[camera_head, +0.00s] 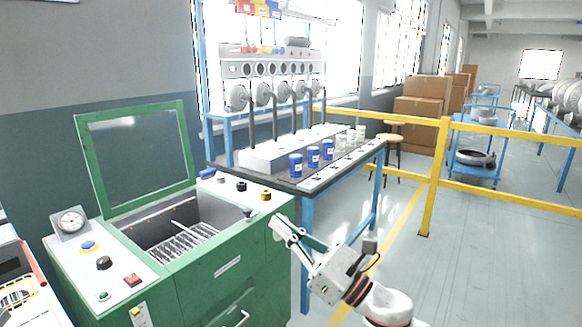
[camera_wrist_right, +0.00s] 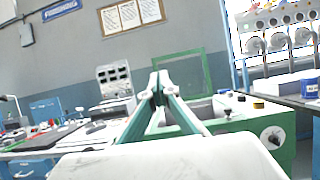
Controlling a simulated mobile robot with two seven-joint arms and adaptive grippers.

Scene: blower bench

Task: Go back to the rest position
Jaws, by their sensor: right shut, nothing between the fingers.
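My right gripper (camera_head: 282,224) is in the lower middle of the head view, at the right front corner of the green machine (camera_head: 232,268). It points up and to the left, with its arm coming in from the bottom right. Its fingers are closed together and empty. In the right wrist view the fingertips (camera_wrist_right: 159,84) meet in front of the green machine's open lid frame (camera_wrist_right: 185,75). Whether the gripper touches the machine cannot be told. My left gripper is not in view.
The green machine's lid (camera_head: 138,155) stands open over a tub with a rack. A bench (camera_head: 348,160) with blue cans (camera_head: 313,156) and white cans stands behind. Yellow railings (camera_head: 437,165) run at the right. The floor (camera_head: 440,275) at the lower right is clear.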

